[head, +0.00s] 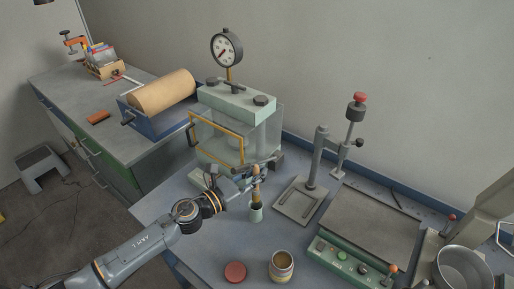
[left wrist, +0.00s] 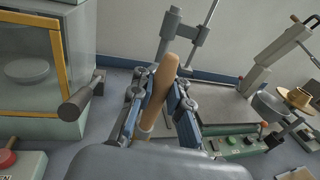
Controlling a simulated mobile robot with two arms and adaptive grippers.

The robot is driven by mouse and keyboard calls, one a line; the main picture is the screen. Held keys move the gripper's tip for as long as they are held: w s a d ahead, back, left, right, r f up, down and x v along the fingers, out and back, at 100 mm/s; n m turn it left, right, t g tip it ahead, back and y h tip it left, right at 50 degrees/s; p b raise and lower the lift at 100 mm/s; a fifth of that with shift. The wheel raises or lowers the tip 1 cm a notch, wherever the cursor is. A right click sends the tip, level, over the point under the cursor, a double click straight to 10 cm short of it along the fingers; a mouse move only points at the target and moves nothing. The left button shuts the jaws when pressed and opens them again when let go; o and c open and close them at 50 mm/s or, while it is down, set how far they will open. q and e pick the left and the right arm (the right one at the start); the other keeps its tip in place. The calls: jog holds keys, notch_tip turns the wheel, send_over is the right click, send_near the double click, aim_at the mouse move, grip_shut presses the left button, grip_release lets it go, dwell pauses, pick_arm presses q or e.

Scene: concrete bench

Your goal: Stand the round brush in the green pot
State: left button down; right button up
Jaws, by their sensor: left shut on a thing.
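The round brush (head: 256,192) has a tan wooden handle and stands about upright. My left gripper (head: 256,178) is shut on its handle; the handle also shows between the fingers in the left wrist view (left wrist: 162,82). The small grey-green pot (head: 256,213) stands on the bench directly below the gripper. The brush's lower end meets the pot's mouth in the head view; I cannot tell how deep it sits. In the left wrist view the gripper hides most of the pot. My right gripper is not in view.
A press with a dial gauge (head: 226,48) and clear guard stands close behind the gripper. A metal stand (head: 300,200) is to the right. A green control box (head: 345,262) is at the right.

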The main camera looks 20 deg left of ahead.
pick_arm(q)
jog(key=w+f+b, duration=0.1)
jog(key=w+a+f+b, duration=0.1)
jog(key=b, duration=0.1)
jog(key=shift+w+f+h, duration=0.15)
jog(key=shift+f+h, duration=0.05)
jog(key=shift+h, duration=0.1)
jog(key=shift+d+f+b, duration=0.1)
jog(key=shift+f+b, duration=3.65)
jog(key=shift+b, duration=0.15)
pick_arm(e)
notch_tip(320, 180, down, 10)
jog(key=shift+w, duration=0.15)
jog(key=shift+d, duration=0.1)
pick_arm(q)
jog(key=c, duration=1.2)
grip_release()
